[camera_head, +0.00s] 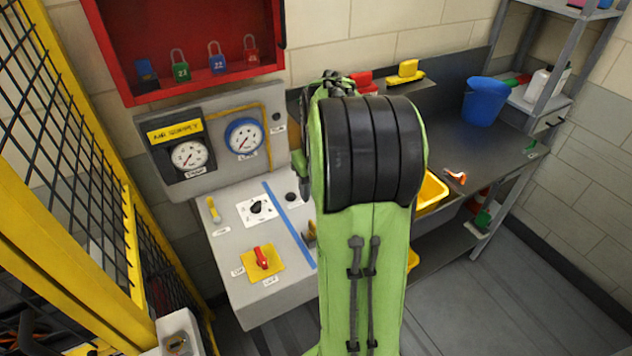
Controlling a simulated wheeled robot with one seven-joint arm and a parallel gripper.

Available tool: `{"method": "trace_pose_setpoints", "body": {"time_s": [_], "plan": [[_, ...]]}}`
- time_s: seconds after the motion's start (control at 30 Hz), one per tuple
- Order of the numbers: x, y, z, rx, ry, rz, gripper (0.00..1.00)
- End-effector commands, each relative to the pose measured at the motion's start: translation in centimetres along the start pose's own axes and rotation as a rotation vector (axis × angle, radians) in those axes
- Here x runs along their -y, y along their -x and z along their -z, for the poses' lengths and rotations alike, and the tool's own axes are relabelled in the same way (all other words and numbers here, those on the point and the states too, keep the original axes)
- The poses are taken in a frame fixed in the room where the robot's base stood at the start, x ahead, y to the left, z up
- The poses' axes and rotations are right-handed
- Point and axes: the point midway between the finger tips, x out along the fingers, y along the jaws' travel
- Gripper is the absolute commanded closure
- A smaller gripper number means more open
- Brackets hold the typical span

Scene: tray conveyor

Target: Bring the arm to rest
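My green arm (362,260) with its black ribbed joint cover (372,150) rises through the middle of the head view. It stands in front of the control panel and the dark workbench. My gripper is not visible; the arm's far end is hidden behind the joint cover. I cannot see whether it holds anything.
A grey control panel (225,260) with a red switch (261,257) and gauges stands left of my arm. A red lock cabinet (110,50) hangs above. A blue bucket (485,101) stands on the workbench (440,130). Yellow mesh fencing (130,235) is at left. Floor (520,290) at right is clear.

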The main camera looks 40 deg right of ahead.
Motion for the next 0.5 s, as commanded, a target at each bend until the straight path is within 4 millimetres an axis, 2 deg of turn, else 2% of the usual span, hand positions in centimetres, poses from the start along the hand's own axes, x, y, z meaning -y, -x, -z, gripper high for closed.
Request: {"method": "trace_pose_setpoints", "body": {"time_s": [0.1,0.37,0.43,0.5], "plan": [[0.0,0.9,0.0,-0.001,0.000,0.000,0.56],[0.1,0.9,0.0,-0.001,0.001,0.000,0.56],[1.2,1.6,-0.3,-0.014,0.013,-0.001,0.56],[3.7,3.2,-1.1,-0.047,0.043,-0.004,0.56]]}}
